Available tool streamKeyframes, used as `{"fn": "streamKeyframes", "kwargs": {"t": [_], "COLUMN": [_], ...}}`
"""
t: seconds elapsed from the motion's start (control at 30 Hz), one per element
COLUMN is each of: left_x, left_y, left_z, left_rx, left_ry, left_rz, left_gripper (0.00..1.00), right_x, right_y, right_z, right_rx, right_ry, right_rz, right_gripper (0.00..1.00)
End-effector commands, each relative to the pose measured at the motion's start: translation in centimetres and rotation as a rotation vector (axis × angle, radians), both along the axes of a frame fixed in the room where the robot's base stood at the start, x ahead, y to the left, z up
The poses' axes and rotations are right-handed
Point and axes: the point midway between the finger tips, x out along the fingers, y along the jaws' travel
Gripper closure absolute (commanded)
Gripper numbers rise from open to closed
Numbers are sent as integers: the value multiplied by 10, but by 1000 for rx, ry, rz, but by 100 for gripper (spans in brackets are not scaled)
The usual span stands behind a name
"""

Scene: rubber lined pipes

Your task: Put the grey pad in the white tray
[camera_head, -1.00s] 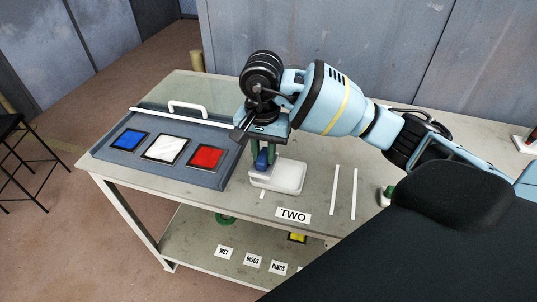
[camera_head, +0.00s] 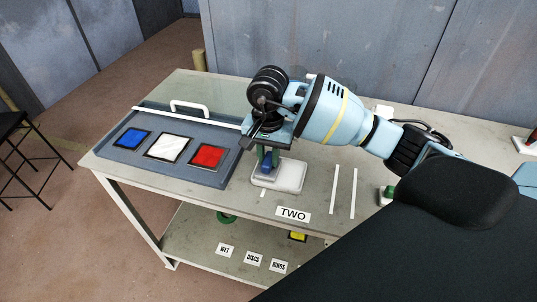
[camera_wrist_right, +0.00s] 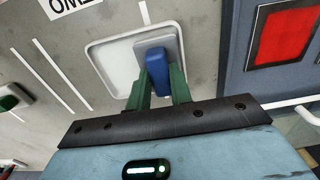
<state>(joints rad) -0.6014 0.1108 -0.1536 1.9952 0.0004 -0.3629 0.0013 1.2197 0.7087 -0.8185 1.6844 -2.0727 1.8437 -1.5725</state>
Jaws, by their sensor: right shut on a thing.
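The grey pad (camera_wrist_right: 143,42) shows in the right wrist view as a flat grey plate with a blue block-shaped handle (camera_wrist_right: 153,62) on it. My right gripper (camera_wrist_right: 160,82) has green fingers, shut on the blue handle. The white tray (camera_head: 292,182) sits on the table top; in the wrist view, its rim (camera_wrist_right: 96,52) shows beside the pad. The pad overlaps the tray's right part in that view; I cannot tell whether it touches the tray floor. In the head view my right gripper (camera_head: 267,160) is over the tray's left part. My left gripper is not in view.
A blue-grey panel (camera_head: 224,172) with blue, white and red squares and a white handle (camera_head: 190,105) lies left of the tray. A "TWO" label (camera_head: 293,214) is in front. White strips (camera_head: 333,190) mark the table to the right. A lower shelf (camera_head: 195,240) holds labels.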

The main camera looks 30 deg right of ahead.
Motion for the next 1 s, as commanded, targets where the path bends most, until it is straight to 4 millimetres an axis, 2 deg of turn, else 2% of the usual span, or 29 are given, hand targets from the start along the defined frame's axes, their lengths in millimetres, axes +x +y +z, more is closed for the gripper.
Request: {"fn": "streamKeyframes", "kwargs": {"t": [0.13,0.17,0.3,0.67,0.83,1.0], "left_x": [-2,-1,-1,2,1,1], "left_y": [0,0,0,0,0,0], "left_z": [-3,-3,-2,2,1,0], "left_rx": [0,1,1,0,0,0], "left_ry": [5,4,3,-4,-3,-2], "left_rz": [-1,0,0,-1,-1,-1], "left_gripper": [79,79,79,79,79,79], "right_x": [0,0,0,0,1,1], "right_y": [0,0,0,0,0,0], "right_z": [-5,-4,-3,2,23,58], "right_rx": [-1,-1,-1,1,0,0], "right_ry": [2,1,1,-2,-4,-4], "right_rz": [0,0,0,0,0,0], "right_gripper": [97,75,57,57,57,57]}}
